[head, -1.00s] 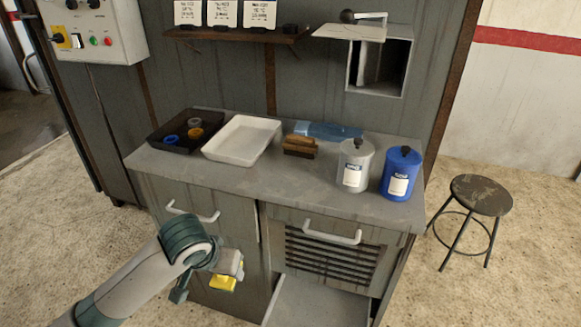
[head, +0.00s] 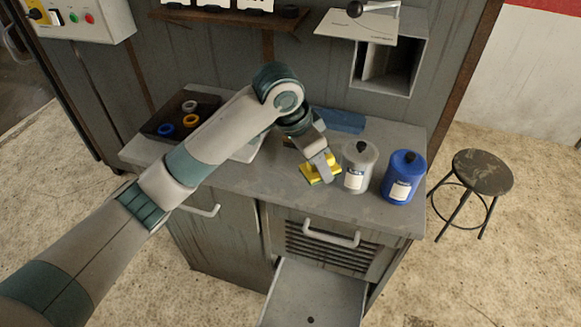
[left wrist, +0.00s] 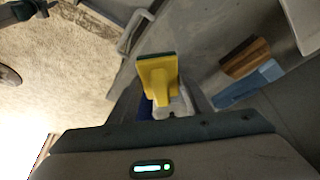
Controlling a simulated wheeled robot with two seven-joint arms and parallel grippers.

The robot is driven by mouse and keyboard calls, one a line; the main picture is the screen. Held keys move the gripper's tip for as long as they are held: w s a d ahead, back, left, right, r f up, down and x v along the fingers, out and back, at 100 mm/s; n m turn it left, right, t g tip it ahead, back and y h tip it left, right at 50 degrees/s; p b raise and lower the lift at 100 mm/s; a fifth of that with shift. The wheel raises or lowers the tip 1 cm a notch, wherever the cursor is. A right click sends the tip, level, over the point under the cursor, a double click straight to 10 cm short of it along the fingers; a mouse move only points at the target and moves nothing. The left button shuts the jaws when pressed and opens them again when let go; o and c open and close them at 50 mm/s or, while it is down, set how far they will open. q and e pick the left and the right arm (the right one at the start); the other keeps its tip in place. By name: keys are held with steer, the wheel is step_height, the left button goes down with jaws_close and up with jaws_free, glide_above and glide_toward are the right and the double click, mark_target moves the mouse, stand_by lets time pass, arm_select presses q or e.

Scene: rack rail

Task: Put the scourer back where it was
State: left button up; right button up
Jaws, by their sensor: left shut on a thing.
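The scourer (head: 318,169) is yellow with a dark green pad. My left gripper (head: 323,164) is shut on it and holds it over the counter, just left of the white canister (head: 356,167). In the left wrist view the scourer (left wrist: 157,75) stands out ahead of the wrist, with the white canister partly hidden behind it. I cannot tell from these views whether the scourer touches the counter. My right gripper is in neither view.
A blue canister (head: 404,177) stands right of the white one. A brush (left wrist: 245,57) and a blue cloth-like item (left wrist: 249,84) lie on the counter (head: 250,190). A dark tray (head: 160,128) holds several rings. An open drawer (head: 313,295) juts out below. A stool (head: 482,172) stands right.

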arm_select(q)
steer(key=p, duration=0.4)
glide_above(293, 174)
steer(key=s, duration=0.1)
steer(key=f, duration=0.4)
steer(key=a+f, duration=0.1)
steer(key=f, duration=0.1)
steer(key=shift+f, duration=0.2)
steer(key=shift+w+a+f, duration=0.2)
steer(key=shift+w+f, duration=0.05)
steer(key=shift+f, duration=0.05)
step_height(293, 174, down, 3)
steer(key=shift+f+p, duration=0.2)
steer(key=shift+p, duration=0.75)
steer(key=shift+f, duration=0.35)
